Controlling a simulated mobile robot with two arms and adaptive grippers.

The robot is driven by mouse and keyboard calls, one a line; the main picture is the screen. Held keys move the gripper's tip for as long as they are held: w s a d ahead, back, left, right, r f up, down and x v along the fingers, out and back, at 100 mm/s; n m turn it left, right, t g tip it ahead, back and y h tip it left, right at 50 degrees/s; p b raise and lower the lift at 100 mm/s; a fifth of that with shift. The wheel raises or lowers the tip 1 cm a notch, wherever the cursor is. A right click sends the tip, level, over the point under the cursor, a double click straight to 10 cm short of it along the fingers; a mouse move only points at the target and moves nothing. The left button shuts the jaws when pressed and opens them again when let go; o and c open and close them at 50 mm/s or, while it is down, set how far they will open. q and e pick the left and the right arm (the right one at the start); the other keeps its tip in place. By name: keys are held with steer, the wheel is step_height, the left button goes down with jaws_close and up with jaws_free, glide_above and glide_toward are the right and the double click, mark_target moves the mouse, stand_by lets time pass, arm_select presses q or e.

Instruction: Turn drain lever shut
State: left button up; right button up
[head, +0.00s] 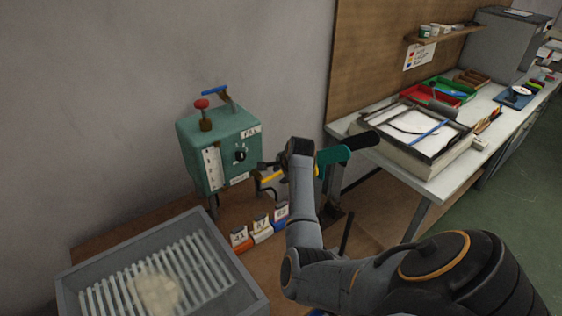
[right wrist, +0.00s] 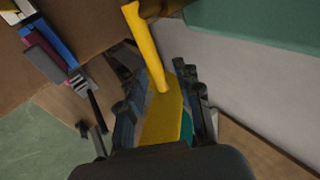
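A green box (head: 225,150) stands against the wall, marked FILL, with a small black dial on its front. A yellow lever (head: 270,177) sticks out by the box's lower right corner; it also shows as a yellow bar (right wrist: 148,45) in the right wrist view. My right gripper (head: 268,166) is at this lever, beside the box. In the right wrist view its fingers (right wrist: 157,100) are apart with yellow between them, and a gap shows on the left side. Contact is not clear. My left gripper is out of view.
A grey slatted tray (head: 90,300) holds a pale lump. Small tagged blocks (head: 262,230) stand below the box. A red knob (head: 201,104) and a blue lever (head: 214,90) top it. A teal piece with a black end (head: 330,157) shows right of my wrist. A cluttered workbench (head: 445,180) is at right.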

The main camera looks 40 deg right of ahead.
steer(key=v, duration=1.2)
stand_by(0.5)
